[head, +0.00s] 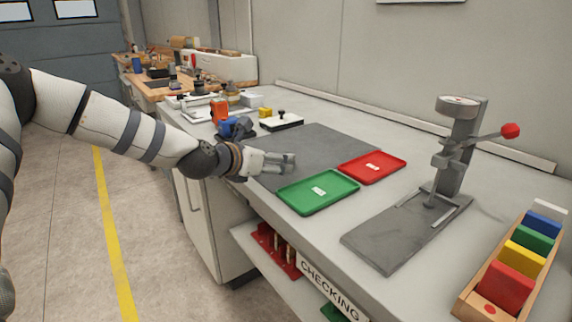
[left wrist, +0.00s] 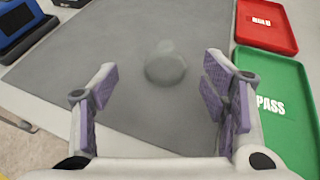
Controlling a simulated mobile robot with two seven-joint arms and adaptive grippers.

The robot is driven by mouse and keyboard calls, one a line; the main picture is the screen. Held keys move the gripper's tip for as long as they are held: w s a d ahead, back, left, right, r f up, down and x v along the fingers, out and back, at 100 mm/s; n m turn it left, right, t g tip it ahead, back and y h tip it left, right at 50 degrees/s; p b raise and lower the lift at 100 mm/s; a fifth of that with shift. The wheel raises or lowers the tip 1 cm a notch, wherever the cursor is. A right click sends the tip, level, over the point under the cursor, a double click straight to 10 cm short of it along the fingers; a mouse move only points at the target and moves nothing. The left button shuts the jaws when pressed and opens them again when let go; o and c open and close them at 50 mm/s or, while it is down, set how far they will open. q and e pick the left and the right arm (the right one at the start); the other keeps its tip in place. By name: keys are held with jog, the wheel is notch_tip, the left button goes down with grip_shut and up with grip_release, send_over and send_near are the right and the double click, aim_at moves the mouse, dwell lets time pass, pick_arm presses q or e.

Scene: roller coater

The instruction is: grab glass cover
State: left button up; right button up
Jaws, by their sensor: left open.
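A clear, round glass cover (left wrist: 165,66) lies on the dark grey mat (left wrist: 130,35) in the left wrist view. It is faint against the mat, and I cannot make it out in the head view. My left gripper (head: 288,161) reaches over the mat from the left. In the left wrist view my left gripper (left wrist: 158,90) is open, with its two purple-padded fingers wide apart. The cover shows just beyond the fingertips, between their lines, and nothing is held. My right gripper is out of view.
A green PASS tray (head: 318,191) and a red tray (head: 372,167) lie right of the mat. A grey press stand (head: 455,160) and a rack of coloured blocks (head: 505,270) stand farther right. A blue device (head: 236,127) stands close behind my left wrist.

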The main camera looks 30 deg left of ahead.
pick_arm(q)
jog(key=x, duration=0.4)
jog(key=shift+w+d+f, duration=0.1)
jog(key=shift+w+d, duration=0.25)
jog(key=c, duration=1.3)
jog(key=shift+o, duration=0.2)
jog(key=shift+r, duration=0.35)
notch_tip(320, 180, up, 3)
jog(key=shift+s+d+r, duration=0.1)
jog(key=s+d+r, duration=0.9)
jog(key=s, duration=0.1)
jog(key=shift+d, duration=0.3)
